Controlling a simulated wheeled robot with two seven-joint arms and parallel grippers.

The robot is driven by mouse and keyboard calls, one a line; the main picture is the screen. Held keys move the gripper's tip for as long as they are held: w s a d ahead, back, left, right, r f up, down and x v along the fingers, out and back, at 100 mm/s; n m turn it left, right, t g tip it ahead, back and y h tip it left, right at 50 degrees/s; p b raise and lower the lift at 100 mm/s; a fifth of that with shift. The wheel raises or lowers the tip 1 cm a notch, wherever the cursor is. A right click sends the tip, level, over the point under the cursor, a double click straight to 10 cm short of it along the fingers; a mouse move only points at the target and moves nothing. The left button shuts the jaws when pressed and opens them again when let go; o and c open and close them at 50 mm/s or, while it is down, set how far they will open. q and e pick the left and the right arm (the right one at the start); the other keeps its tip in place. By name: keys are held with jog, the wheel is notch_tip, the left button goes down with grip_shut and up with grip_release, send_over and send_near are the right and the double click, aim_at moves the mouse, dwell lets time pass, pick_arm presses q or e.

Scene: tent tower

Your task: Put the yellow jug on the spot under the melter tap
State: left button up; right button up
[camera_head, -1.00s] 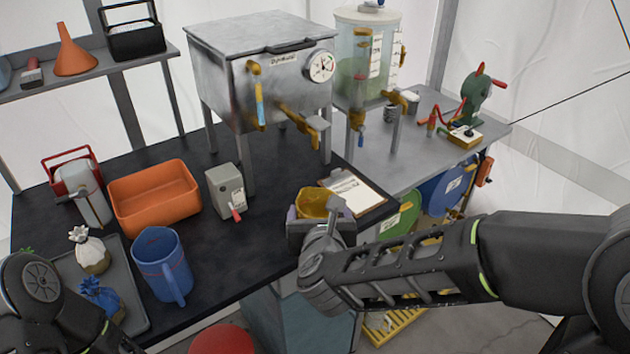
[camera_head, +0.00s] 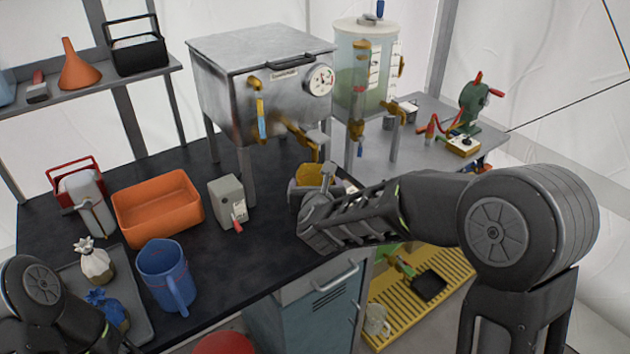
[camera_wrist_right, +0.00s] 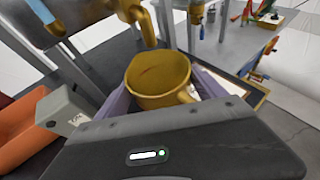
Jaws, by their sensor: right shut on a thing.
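The yellow jug (camera_head: 318,174) is held in my right gripper (camera_head: 313,190), just in front of the melter, over the black bench top. In the right wrist view the jug (camera_wrist_right: 158,75) sits between the two purple-grey fingers, mouth up, with its handle to the right. The melter (camera_head: 270,85) is a grey metal box on legs. Its brass tap (camera_head: 303,135) is just above and behind the jug; in the right wrist view the tap (camera_wrist_right: 143,22) hangs over the jug's far rim. The spot under the tap is hidden. My left gripper is out of view; only part of that arm shows at lower left.
A grey switch box (camera_head: 228,202) stands on the bench left of the jug. An orange bin (camera_head: 158,207) and a blue jug (camera_head: 165,272) are further left. A clear tank (camera_head: 362,75) stands behind to the right. A clipboard lies partly hidden behind my right gripper.

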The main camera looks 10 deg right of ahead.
jog(key=w, duration=0.1)
jog(key=w+p, duration=0.1)
jog(key=w, duration=0.1)
jog(key=shift+d+r, duration=0.1)
jog(key=shift+d, duration=0.2)
jog(key=shift+w+f, duration=0.1)
jog(key=shift+f, duration=0.75)
jog(key=o, duration=1.4)
jog(key=b+v, duration=0.1)
jog(key=v, duration=1.1)
